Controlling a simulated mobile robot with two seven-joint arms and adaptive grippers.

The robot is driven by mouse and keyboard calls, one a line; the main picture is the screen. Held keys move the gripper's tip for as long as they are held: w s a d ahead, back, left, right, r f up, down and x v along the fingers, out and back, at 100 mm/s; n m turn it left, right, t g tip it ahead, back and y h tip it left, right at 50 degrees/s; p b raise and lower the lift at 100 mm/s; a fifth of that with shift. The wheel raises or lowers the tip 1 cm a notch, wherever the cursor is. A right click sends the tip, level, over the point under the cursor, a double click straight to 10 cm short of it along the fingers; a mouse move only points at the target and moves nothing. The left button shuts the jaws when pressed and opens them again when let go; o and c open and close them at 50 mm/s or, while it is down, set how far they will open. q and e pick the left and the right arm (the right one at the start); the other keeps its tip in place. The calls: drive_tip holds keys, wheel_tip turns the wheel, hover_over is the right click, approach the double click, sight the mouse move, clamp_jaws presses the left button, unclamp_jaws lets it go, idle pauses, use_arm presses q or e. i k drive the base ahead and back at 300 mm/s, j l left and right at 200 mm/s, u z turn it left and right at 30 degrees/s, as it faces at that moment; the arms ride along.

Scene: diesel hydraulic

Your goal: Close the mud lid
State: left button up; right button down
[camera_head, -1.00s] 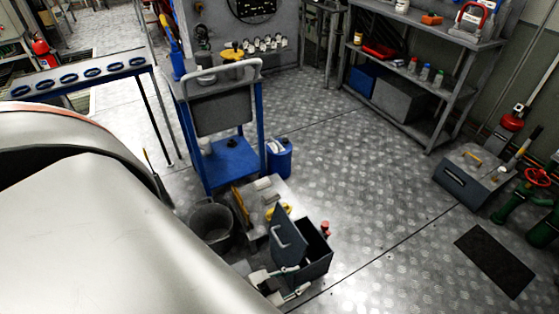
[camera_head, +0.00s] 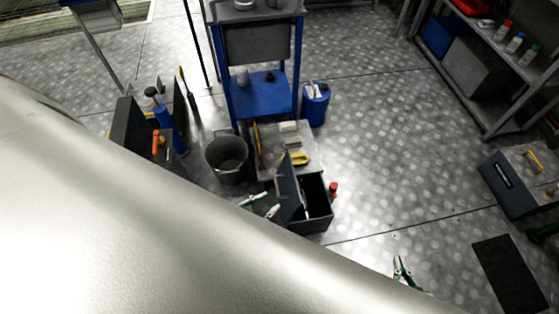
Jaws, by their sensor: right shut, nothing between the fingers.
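The dark grey mud box (camera_head: 312,222) stands on the floor at the lower middle, its dark inside showing. Its lid (camera_head: 287,188) is open, standing steeply up at the box's left side. My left gripper (camera_head: 262,206) is just left of the lid, by its outer face. Its two pale fingertips look apart with nothing between them; I cannot tell whether one touches the lid. My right gripper (camera_head: 402,268) is shut and empty, to the lower right of the box and apart from it. Most of both arms is hidden.
A grey bucket (camera_head: 227,158) stands left of the box, and a low grey platform (camera_head: 300,137) with small items stands behind it. A small red-topped item (camera_head: 333,189) is close at its right. A blue trolley (camera_head: 262,95) is further back.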

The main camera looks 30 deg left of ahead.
sight(288, 190)
drive_tip(key=i+l+u, duration=0.15)
drive_tip(key=u, duration=0.2)
drive_tip(key=l+u, duration=0.35)
drive_tip(key=i+l+u, duration=0.15)
drive_tip(key=u, duration=0.2)
drive_tip(key=i+l+u, duration=0.1)
drive_tip(key=l+u, duration=0.7)
drive_tip(key=i+l, duration=0.05)
